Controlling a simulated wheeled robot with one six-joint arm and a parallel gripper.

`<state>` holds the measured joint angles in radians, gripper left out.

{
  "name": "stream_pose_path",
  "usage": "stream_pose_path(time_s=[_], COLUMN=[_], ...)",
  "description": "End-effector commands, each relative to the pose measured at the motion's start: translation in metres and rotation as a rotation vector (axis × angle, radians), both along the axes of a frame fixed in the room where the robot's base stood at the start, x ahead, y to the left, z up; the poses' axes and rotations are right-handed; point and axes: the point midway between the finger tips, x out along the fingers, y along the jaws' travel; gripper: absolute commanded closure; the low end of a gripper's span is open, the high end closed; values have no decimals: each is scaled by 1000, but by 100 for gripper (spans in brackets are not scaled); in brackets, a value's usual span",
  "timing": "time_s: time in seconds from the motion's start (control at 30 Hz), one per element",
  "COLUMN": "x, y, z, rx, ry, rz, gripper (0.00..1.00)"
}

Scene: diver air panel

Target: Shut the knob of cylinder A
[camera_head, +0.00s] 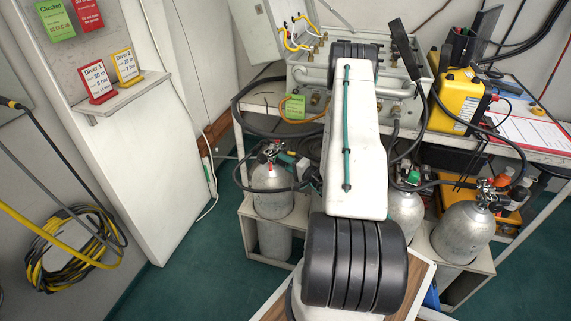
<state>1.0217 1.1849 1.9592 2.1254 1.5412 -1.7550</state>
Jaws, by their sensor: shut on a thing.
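Several grey gas cylinders stand in a rack under the bench. The left cylinder (271,190) has a valve at its top with a green knob (285,157) on its right side. My gripper (299,166) shows only in small part, just left of my white arm, and is shut on this knob. The rest of the gripper is hidden behind my arm. A middle cylinder (405,212) with a green knob (413,176) is partly covered by my arm. The right cylinder (464,232) stands clear of it. I cannot read any letter on the cylinders.
Black hoses (240,118) loop around the valves. The air panel (305,75) stands on the bench, with a yellow case (455,100) and a red-edged sheet (530,130) to its right. A coiled yellow hose (60,262) hangs at left. Green floor is free at lower left.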

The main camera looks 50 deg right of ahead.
Motion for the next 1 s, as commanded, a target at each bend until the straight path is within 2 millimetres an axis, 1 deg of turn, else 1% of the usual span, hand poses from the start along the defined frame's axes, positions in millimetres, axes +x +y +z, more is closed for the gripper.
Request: stream_pose_path(time_s=[1.0], x=[-1], y=[-2], z=[0], rx=[963], ry=[43], rz=[-3], gripper=[86])
